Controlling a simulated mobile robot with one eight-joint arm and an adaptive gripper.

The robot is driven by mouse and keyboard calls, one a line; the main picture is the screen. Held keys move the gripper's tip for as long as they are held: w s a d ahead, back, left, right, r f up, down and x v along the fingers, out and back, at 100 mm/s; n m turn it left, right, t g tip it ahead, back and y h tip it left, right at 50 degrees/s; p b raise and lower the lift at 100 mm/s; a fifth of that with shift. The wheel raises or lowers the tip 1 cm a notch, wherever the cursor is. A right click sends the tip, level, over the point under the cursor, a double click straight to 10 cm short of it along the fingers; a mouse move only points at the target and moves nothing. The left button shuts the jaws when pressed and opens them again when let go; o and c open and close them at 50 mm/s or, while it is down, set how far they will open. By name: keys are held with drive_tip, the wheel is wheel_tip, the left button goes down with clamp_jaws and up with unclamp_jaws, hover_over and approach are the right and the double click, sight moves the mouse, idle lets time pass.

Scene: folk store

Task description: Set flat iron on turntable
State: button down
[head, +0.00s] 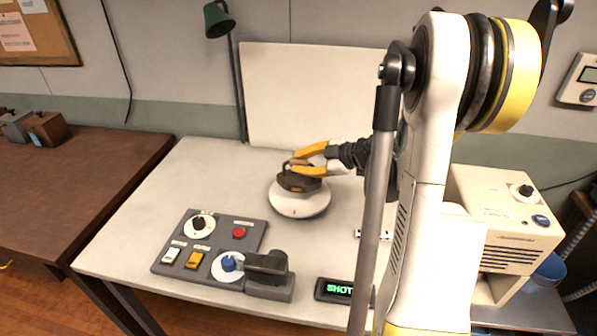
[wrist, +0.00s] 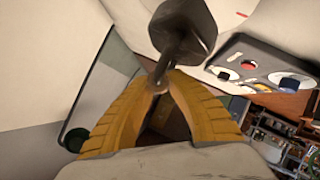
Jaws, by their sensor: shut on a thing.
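The flat iron (head: 299,183) is dark, with a brownish handle, and shows over the turntable in the head view. The turntable (head: 299,206) is a round white disc with a small red mark, on the white table. My gripper (head: 297,165) has yellow fingers shut on the iron's upper part. The iron looks about centred over the disc; whether it touches cannot be told. In the wrist view, my gripper (wrist: 160,88) pinches the dark iron (wrist: 185,28), and the white disc (wrist: 222,12) with its red mark lies behind it.
A grey control panel (head: 180,258) with knobs and buttons lies at the table's front left, with a dark block (head: 267,264) beside it. A display (head: 334,290) reads "SHOT". A green lamp (head: 217,19) and white backboard (head: 310,90) stand behind. A beige machine (head: 500,220) is right.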

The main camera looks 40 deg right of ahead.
drive_tip(key=shift+w+d+f+b, duration=0.35)
drive_tip(key=shift+w+d+f, duration=0.55)
drive_tip(key=shift+w, duration=0.1)
drive_tip(key=shift+f+b, duration=0.85)
drive_tip(key=shift+f, duration=1)
drive_tip(key=shift+f, duration=0.1)
drive_tip(key=c, duration=1.4)
unclamp_jaws()
